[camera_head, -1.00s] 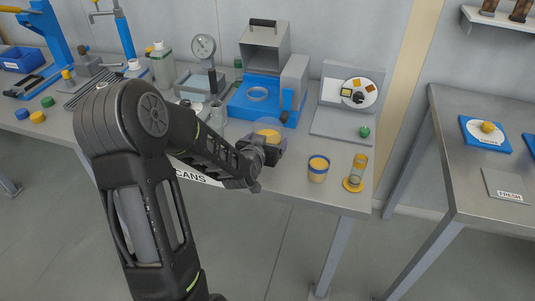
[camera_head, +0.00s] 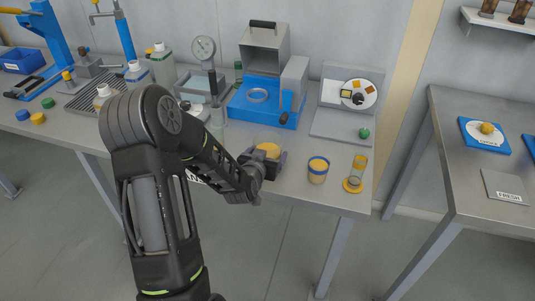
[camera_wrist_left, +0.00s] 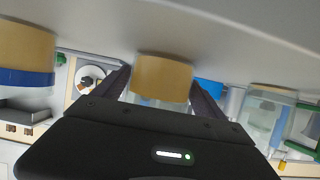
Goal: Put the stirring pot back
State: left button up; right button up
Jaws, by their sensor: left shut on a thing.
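My left gripper (camera_head: 268,158) is shut on a small pot with a yellow top (camera_head: 268,150), near the front edge of the bench. In the left wrist view the yellow part of this pot (camera_wrist_left: 162,78) shows between the two fingers. I cannot tell whether its base touches the bench. A second yellow pot with a blue band (camera_head: 318,169) stands to the right of the gripper, apart from it. It also shows at the left of the left wrist view (camera_wrist_left: 27,48). My right gripper is not in view.
A yellow-based clear cylinder (camera_head: 357,172) stands near the right bench edge. Open bench lies between the blue machine and the held pot.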

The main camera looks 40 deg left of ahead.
pick_arm(q)
jog(key=shift+f, duration=0.15)
jog(key=o, duration=1.8)
jog(key=shift+o, duration=0.2)
